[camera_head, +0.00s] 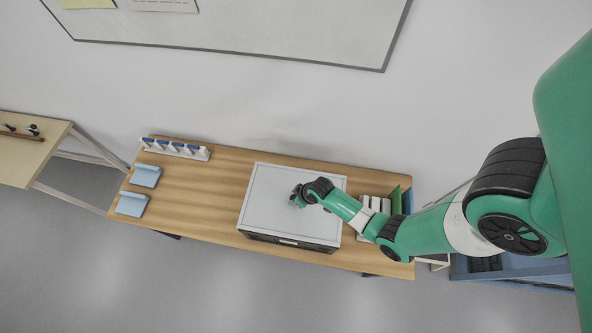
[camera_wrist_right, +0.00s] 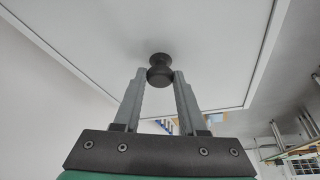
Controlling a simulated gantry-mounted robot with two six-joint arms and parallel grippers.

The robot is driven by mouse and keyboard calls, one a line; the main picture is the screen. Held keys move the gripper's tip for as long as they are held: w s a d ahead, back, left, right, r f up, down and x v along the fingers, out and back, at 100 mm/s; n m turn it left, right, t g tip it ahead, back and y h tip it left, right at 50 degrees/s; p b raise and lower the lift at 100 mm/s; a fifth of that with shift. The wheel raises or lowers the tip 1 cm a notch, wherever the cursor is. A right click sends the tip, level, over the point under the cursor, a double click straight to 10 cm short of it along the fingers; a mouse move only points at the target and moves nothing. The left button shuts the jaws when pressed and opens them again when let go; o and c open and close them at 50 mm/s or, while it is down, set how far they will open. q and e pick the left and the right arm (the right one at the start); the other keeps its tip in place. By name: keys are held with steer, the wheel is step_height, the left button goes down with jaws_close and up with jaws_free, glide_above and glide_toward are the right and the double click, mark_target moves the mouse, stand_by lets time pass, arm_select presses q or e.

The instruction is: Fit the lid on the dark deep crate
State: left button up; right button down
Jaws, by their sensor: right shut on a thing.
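The light grey lid (camera_head: 270,195) covers the top of the dark deep crate (camera_head: 262,237), whose dark front wall with a small pale label shows under the lid's front edge. The lid looks roughly lined up with the crate; I cannot tell whether it is fully seated or just above the rim. My right gripper (camera_head: 297,197) is over the middle of the lid. In the right wrist view, the fingers (camera_wrist_right: 160,88) are shut on the lid's dark round knob (camera_wrist_right: 159,68). The crate's inside is hidden. My left gripper is not in view.
The wooden table (camera_head: 205,205) has free room left of the crate. Two blue holders (camera_head: 132,204) and a white rack with blue-topped items (camera_head: 175,149) stand there. Pale upright items (camera_head: 368,204) and a green panel (camera_head: 394,199) stand close right of the crate.

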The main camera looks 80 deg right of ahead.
steer(key=shift+f+b, duration=0.45)
steer(key=shift+f, duration=0.15)
stand_by(0.4)
steer(key=shift+f+b, duration=0.5)
steer(key=shift+f, duration=0.1)
steer(key=shift+c, duration=1.9)
jaws_free()
